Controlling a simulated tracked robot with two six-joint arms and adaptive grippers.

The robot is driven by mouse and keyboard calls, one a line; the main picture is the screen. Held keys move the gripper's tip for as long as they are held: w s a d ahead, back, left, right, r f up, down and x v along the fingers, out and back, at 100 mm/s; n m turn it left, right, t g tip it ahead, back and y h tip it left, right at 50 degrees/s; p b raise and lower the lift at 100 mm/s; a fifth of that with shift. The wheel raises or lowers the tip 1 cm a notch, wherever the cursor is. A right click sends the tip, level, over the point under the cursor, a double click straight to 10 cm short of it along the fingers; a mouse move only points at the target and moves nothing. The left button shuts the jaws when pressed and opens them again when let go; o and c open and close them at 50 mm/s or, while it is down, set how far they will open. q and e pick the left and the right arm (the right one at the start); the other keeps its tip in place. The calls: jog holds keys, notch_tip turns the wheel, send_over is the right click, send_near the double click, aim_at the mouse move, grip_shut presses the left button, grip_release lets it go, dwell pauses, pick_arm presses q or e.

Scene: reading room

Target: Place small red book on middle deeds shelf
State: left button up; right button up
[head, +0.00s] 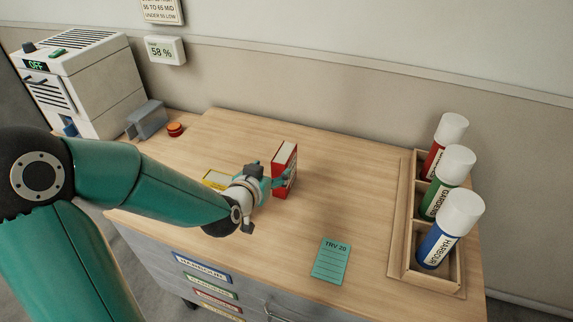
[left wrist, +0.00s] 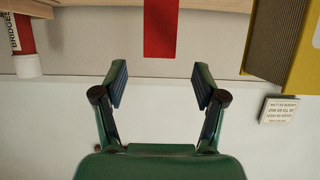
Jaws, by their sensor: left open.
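A small red book (head: 284,168) stands upright on the wooden table top, with its pale page edges showing at the top. My left gripper (head: 277,182) is just left of it in the head view, partly overlapping its lower part. In the left wrist view the gripper (left wrist: 160,75) is open and empty. The red book (left wrist: 161,28) shows there as a red strip ahead of the gap between the fingers, roughly centred. I cannot tell from the head view whether a finger touches it. No deeds shelf is in view. My right gripper is not in view.
A yellow book (head: 214,179) lies partly behind my left arm. A wooden rack (head: 398,235) with white-capped tubes stands at the right. A teal card (head: 330,261) lies near the front edge.

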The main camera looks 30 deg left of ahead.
aim_at(277, 164)
pick_arm(q)
jog(key=x, duration=0.5)
jog(key=shift+w+a+p, duration=0.15)
jog(key=shift+w+p, duration=0.25)
jog(key=p+x, duration=0.1)
jog(key=x, duration=0.2)
jog(key=shift+w+r, duration=0.15)
jog(key=shift+w, duration=0.15)
jog(key=shift+w+a+f, duration=0.1)
jog(key=shift+w+f, duration=0.15)
jog(key=shift+w, duration=0.2)
grip_shut()
